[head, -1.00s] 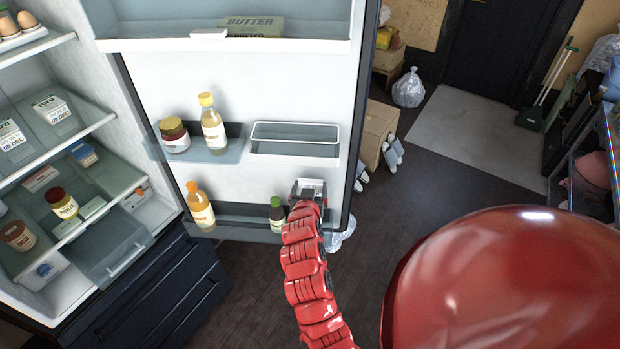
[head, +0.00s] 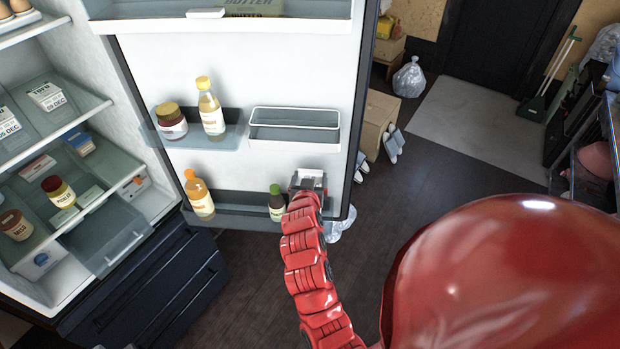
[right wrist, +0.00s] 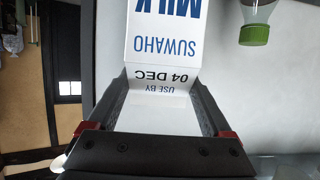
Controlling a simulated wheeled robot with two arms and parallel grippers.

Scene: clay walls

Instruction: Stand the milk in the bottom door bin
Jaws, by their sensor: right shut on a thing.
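The milk (right wrist: 163,45) is a white carton with blue lettering, upside down in the right wrist view. My right gripper (head: 308,182) is shut on its top end. My left gripper is not in view.
An orange-capped bottle (head: 199,196) stands at the left of the bottom bin. Above are a jar (head: 171,124), a yellow-capped bottle (head: 210,108) and an empty white-rimmed bin (head: 294,126). The fridge drawer (head: 108,238) is pulled out at left. Dark floor is open at right.

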